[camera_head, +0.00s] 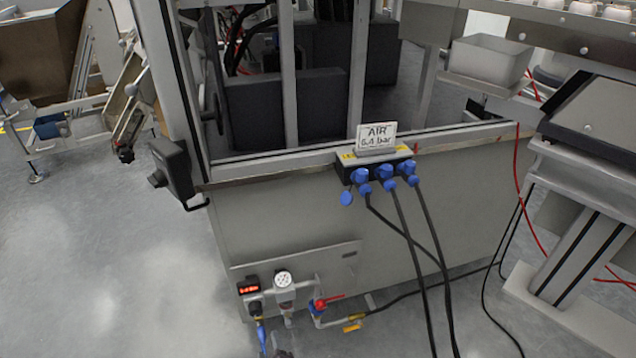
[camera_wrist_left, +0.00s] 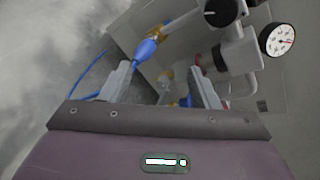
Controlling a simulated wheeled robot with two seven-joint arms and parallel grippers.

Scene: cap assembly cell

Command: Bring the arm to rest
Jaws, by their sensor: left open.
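My left gripper (camera_wrist_left: 163,82) shows in the left wrist view with its two fingers spread apart and nothing held between them. It is close to the air fittings on the low panel of the cell. A blue connector (camera_wrist_left: 146,50) with a blue hose (camera_wrist_left: 92,78) lies beyond the left finger. Only a small dark shape at the bottom edge of the head view may be part of this gripper; I cannot tell. My right gripper is in neither view.
The head view shows the air panel with a red digital display (camera_head: 248,288), a round gauge (camera_head: 283,279) and a red-handled valve (camera_head: 325,302). Black cables hang from blue plugs (camera_head: 386,176) to its right. The floor (camera_head: 110,290) on the left is clear.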

